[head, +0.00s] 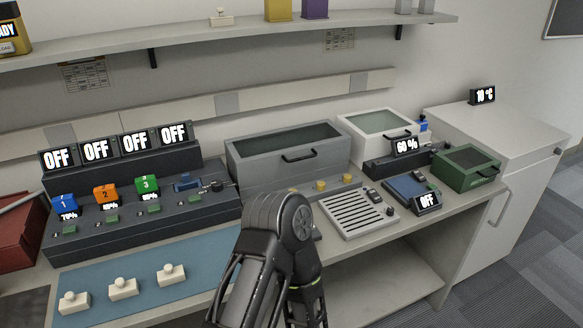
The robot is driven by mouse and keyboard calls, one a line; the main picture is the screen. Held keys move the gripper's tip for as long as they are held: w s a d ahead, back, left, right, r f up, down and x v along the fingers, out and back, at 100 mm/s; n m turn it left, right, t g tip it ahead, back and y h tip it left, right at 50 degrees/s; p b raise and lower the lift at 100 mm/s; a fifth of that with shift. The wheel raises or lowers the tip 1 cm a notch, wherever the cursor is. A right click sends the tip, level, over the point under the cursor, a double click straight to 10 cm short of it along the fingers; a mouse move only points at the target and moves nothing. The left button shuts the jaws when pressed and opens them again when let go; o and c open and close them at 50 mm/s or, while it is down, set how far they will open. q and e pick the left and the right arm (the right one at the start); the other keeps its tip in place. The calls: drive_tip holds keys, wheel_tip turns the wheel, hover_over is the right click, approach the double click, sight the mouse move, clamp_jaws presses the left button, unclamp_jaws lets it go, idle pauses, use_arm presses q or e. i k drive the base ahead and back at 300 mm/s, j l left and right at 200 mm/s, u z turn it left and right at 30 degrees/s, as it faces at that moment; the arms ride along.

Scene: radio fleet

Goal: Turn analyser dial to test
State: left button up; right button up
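No label in view names the analyser, so I cannot tell for sure which device it is. A small blue-topped unit (405,188) with a tilted screen reading OFF (427,201) sits at the right of the bench. The knob's pointer is too small to read. One black arm of mine rises at the bottom centre, in front of the bench edge. Neither gripper's fingertips show.
A dark charging bank (140,222) with several OFF screens and numbered blue, orange and green radios stands at left. A grey lidded box (290,155), a white box (378,130), a 60 % display (407,146) and a green box (466,167) line the back.

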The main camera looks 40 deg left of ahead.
sight(217, 185)
drive_tip(key=i+l, duration=0.5)
drive_tip(key=l, duration=0.15)
drive_tip(key=u, duration=1.3)
